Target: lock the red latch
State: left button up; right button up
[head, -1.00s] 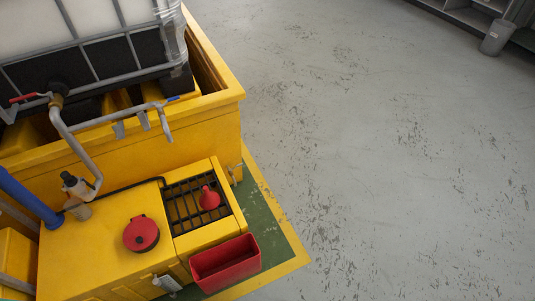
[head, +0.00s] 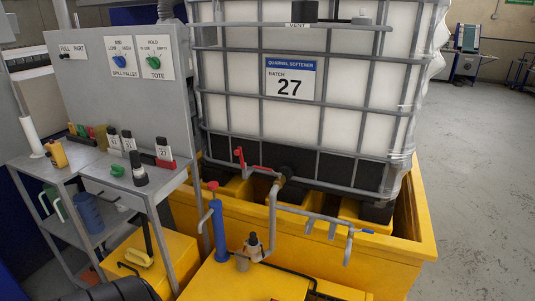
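No part is plainly marked as a red latch. A red lever (head: 239,156) stands out at the outlet valve (head: 286,174) low on the front of the white tote (head: 340,75); whether it is the latch I cannot tell. A blue cylinder (head: 219,230) with a red top (head: 213,187) stands in front of the tote. Neither of my grippers can be made out in the head view, so nothing shows in their hold.
The tote sits in a yellow pallet basin (head: 400,262) with grey pipework in front. A grey cart (head: 130,182) with bottles and a panel with blue (head: 121,61) and green (head: 153,62) knobs stand at left. Open floor (head: 480,190) lies at right.

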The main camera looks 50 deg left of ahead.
aim_at(239, 152)
jog(key=u, duration=1.7)
